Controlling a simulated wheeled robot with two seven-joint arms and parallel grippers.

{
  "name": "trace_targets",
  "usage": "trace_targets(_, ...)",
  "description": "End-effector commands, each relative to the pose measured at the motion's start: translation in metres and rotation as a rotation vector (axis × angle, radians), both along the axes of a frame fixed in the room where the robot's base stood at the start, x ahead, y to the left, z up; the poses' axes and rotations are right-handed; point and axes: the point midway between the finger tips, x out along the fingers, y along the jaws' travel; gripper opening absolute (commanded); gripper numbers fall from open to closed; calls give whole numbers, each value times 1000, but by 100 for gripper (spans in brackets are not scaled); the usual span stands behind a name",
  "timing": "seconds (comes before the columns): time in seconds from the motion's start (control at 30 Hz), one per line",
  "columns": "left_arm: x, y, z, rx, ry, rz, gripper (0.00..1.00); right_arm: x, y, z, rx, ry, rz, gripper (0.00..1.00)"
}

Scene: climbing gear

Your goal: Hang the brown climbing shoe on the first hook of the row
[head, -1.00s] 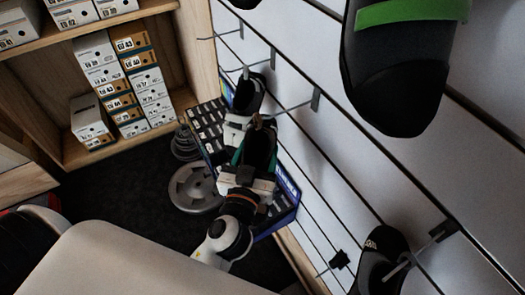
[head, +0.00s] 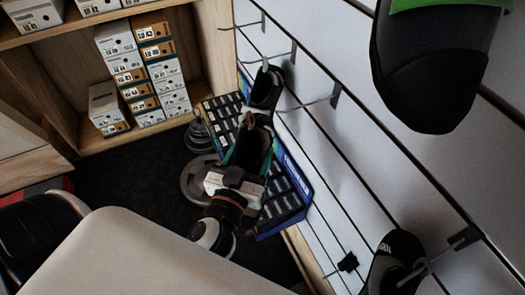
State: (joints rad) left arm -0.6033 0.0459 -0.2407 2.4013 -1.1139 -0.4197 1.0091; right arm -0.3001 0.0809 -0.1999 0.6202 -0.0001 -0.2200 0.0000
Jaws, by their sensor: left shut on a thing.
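The shoe is in front of the slatted wall, apart from the hooks as far as I can tell. An upper row of metal hooks runs along the wall: a far hook (head: 250,24) and a nearer hook (head: 312,103) look empty. Between them, a black shoe (head: 267,87) appears to hang from the middle hook (head: 281,56). My right gripper is out of view.
A blue-edged display box (head: 293,185) with dark packets stands below, behind the held shoe. A weight plate (head: 196,182) lies on the dark floor. A large green-strapped shoe (head: 435,65) hangs close at upper right, another shoe (head: 392,262) lower right. Shoe boxes (head: 150,75) fill wooden shelves.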

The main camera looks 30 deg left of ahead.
Motion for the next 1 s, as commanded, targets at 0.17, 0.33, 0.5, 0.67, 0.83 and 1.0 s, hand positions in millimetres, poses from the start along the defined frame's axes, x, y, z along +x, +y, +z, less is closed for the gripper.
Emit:
trace_targets(0.17, -18, 13, 0, 1, 0, 0, 31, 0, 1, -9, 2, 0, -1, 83)
trace_targets(0.33, -33, 26, 6, 0, 1, 3, 31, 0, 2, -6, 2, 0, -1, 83)
trace_targets(0.5, -42, 32, 7, 1, -1, 1, 31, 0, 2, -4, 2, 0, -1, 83)
trace_targets(0.67, -42, 33, 7, 1, -2, -1, 31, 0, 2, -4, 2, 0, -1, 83)
trace_targets(0.83, -39, 29, 10, 0, -2, -12, 31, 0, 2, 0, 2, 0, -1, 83)
trace_targets(1.0, -16, 2, 16, -1, -5, -107, 31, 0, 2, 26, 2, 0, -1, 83)
